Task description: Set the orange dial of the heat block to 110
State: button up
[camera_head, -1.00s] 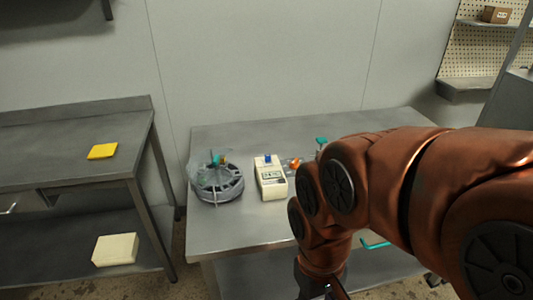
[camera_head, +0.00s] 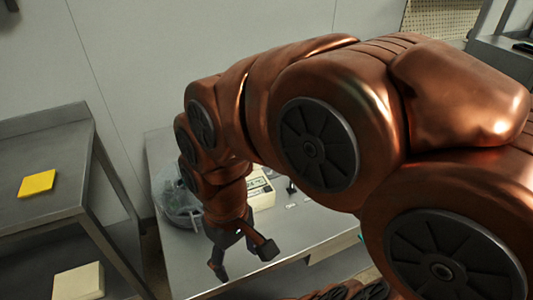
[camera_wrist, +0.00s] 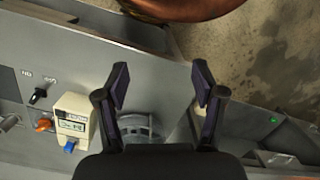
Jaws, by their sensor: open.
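The orange dial (camera_wrist: 43,125) shows small at the left of the wrist view, beside a cream box (camera_wrist: 76,112) with a display and a blue knob (camera_wrist: 69,146). The dial's setting is too small to read. In the head view my arm hides the dial, and only part of the cream box (camera_head: 263,192) shows. My gripper (camera_head: 241,258) is open and empty over the front of the steel table. In the wrist view its fingers (camera_wrist: 161,75) are spread, well to the right of the dial.
A black switch (camera_wrist: 39,96) with labels sits near the dial. A round grey device (camera_head: 175,200) stands at the table's left. The steel table (camera_head: 200,255) is bare at its front. A side bench at left bears a yellow block (camera_head: 37,184).

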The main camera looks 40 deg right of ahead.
jog(key=w+d+f+n+t+y+b, duration=0.1)
jog(key=w+d+n+b, duration=0.15)
jog(key=w+d, duration=0.6)
jog(key=w+d+f+n+t+y+b, duration=0.1)
jog(key=w+d+t+b, duration=0.3)
jog(key=w, duration=0.7)
jog(key=shift+n+g, duration=0.25)
jog(key=shift+g, duration=0.05)
jog(key=w+d+f, duration=0.1)
jog(key=d, duration=0.3)
jog(key=w+d+f+b, duration=0.1)
jog(key=w+d, duration=0.1)
jog(key=d, duration=0.3)
jog(key=w+d+f, duration=0.1)
jog(key=w+d, duration=0.1)
jog(key=d, duration=0.3)
jog(key=shift+d+f+b, duration=0.15)
jog(key=shift+d+b, duration=0.1)
jog(key=shift+b, duration=0.05)
jog(key=d+f+t+b, duration=0.1)
jog(key=d+f+b, duration=0.15)
jog(key=d, duration=0.95)
jog(key=shift+n, duration=0.3)
jog(key=shift+s+d+p+x, duration=0.1)
jog(key=shift+p+x, duration=0.4)
jog(key=shift+x, duration=1.5)
jog(key=shift+s+d+p+x, duration=0.15)
jog(key=shift+p+x, duration=0.3)
jog(key=shift+x, duration=1.55)
jog(key=shift+f, duration=0.15)
